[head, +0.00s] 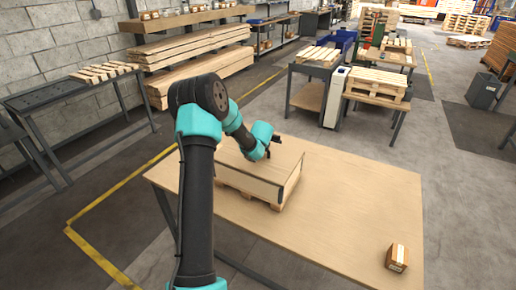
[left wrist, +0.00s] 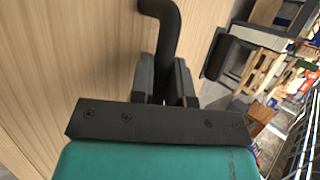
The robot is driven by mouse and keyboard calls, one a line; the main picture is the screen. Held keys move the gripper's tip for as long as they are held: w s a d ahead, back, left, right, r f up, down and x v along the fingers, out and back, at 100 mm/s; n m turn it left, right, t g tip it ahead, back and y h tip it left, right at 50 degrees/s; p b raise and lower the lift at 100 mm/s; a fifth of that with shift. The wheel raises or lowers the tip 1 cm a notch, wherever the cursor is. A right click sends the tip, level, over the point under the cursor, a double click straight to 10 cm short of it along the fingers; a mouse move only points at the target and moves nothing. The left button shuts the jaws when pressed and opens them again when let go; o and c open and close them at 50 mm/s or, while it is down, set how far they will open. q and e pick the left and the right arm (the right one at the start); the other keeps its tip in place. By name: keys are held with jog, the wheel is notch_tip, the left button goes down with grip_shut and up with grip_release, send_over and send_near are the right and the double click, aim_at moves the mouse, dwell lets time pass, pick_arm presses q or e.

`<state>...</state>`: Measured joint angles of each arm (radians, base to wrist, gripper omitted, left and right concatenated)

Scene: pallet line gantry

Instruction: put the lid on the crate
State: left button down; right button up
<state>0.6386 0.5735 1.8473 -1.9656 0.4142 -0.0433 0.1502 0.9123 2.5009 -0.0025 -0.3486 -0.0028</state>
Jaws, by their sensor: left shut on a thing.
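The crate (head: 290,188) is a low wooden box standing on the table, with dark edges and pallet-like feet. A flat pale wooden panel, seemingly the lid (head: 246,172), covers its top. I cannot tell whether it rests fully on the rim or sits slightly above it. My left gripper (head: 270,148) is over the far part of the panel. In the left wrist view, my left gripper (left wrist: 164,75) is shut on a dark bent handle (left wrist: 165,14), with pale wood (left wrist: 80,60) behind it. My arm hides the crate's left side. My right gripper is not in view.
The wooden table (head: 345,195) is clear to the right of the crate, except for a small brown box (head: 397,258) near its right front corner. A bench with stacked pallets (head: 377,85) and a dark stand (head: 310,75) stand behind the table.

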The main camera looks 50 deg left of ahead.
pick_arm(q)
jog(key=shift+f, duration=0.35)
jog(key=c, duration=1.1)
grip_release()
jog(key=shift+r, duration=0.1)
jog(key=shift+s+d+r, duration=0.1)
jog(key=shift+d+r, duration=0.05)
jog(key=shift+r, duration=0.4)
jog(key=v, duration=1.1)
jog(key=shift+r, duration=0.15)
jog(key=shift+s, duration=0.1)
